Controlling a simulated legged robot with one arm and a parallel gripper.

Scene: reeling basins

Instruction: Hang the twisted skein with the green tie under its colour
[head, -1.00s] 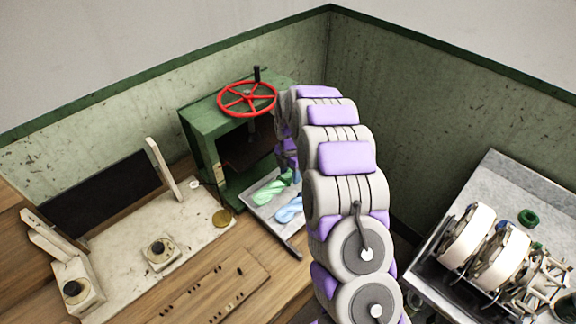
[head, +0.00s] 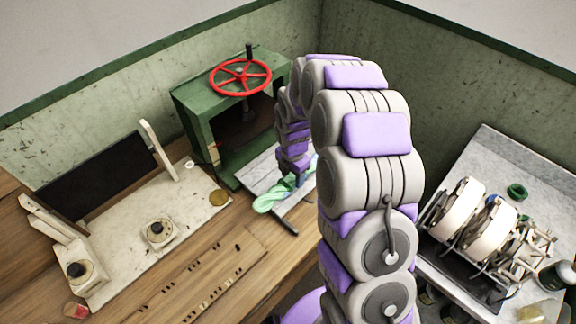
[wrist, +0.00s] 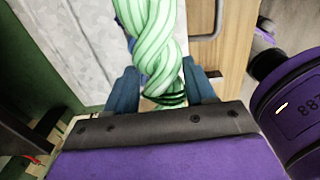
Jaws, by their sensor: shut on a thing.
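A pale green twisted skein (head: 272,198) lies along the light tray (head: 258,172) in front of the green press. In the wrist view the skein (wrist: 152,32) runs between my blue fingers, with a dark green band, seemingly the tie, at its near end (wrist: 168,99). My gripper (head: 300,180) is low over the tray. In the wrist view my gripper (wrist: 162,88) is shut on the skein near that end. A blue skein is mostly hidden by my arm and gripper. No colour marks for hanging can be made out.
The green press (head: 205,125) with a red handwheel (head: 240,77) stands close behind the tray. A pale stand (head: 120,245) with a black panel (head: 105,183) is at left. A metal basin with reels (head: 485,230) is at right.

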